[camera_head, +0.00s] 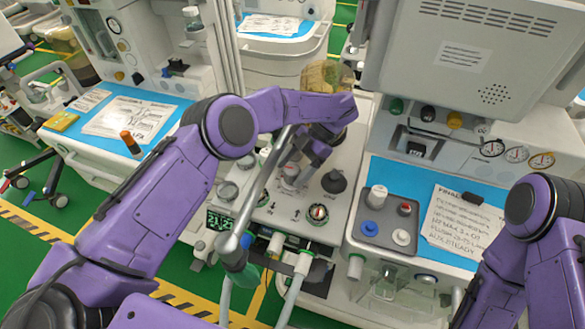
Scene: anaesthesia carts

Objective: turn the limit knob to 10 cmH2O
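My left arm reaches in from the left, over the middle cart's grey panel (285,218). My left gripper (302,164) points down at a pale round knob (290,172) on that panel, close to it or touching it. The arm and fingers partly cover this knob, and I cannot tell if the fingers are closed around it. I cannot read its scale or confirm that it is the limit knob. A black knob (334,181) and a round dial with coloured marks (318,213) sit to its right. My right arm shows at the lower right; its gripper is out of view.
A small green-lit display (220,222) is at the panel's front left. A silver tube crosses in front of the panel, with hoses below. A grey tray (370,228) with small items and a written sheet (460,222) lie on the blue surface at right. A grey monitor (465,60) stands behind.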

